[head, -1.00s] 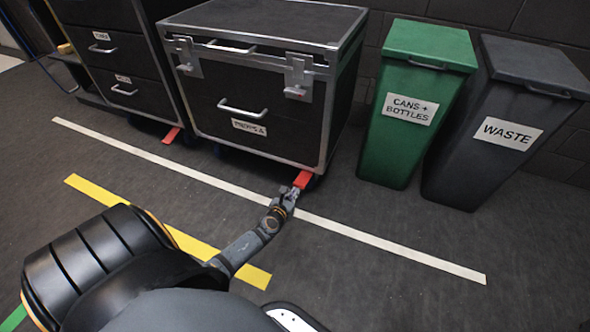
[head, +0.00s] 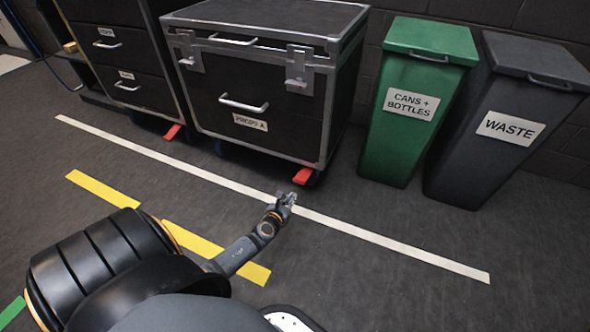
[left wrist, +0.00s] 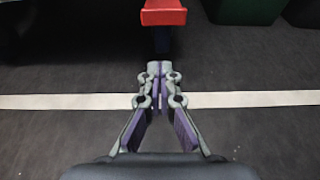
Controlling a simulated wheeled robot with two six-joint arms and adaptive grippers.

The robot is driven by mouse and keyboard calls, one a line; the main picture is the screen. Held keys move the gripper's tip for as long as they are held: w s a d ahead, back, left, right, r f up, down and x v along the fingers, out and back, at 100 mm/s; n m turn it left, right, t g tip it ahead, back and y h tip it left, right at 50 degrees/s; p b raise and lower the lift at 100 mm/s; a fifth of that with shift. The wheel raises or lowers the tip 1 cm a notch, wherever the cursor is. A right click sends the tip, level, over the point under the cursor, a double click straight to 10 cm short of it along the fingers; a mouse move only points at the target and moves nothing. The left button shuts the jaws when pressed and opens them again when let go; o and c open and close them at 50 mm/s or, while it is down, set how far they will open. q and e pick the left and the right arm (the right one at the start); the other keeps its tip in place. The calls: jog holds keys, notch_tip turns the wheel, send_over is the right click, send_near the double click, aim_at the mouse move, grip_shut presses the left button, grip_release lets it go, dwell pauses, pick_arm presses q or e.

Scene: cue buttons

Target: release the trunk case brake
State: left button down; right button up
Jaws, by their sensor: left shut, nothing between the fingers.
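The trunk case (head: 262,98) is black with metal edges, latches and a label that reads roughly "PROPS A". A red brake pedal (head: 303,176) sticks out beneath its front right corner, by a caster. In the left wrist view the red pedal (left wrist: 163,13) is at the top middle, beyond the fingertips. My left gripper (head: 289,197) is shut and empty, a little in front of the pedal and apart from it. Its closed fingertips (left wrist: 160,68) point toward the pedal in the left wrist view. My right gripper is not in view.
Another red pedal (head: 173,132) sits under the drawer case (head: 112,60) at left. A green bin (head: 412,130) and a grey waste bin (head: 495,140) stand right of the trunk case. White tape (head: 390,242) and yellow tape (head: 105,190) mark the open floor.

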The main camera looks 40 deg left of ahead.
pick_arm(q)
jog(key=r+p+v, duration=0.1)
jog(key=p+v, duration=0.1)
jog(key=v, duration=0.5)
jog(key=shift+r, duration=0.2)
jog(key=shift+w, duration=0.15)
jog(key=shift+r+p, duration=0.1)
jog(key=shift+p, duration=0.25)
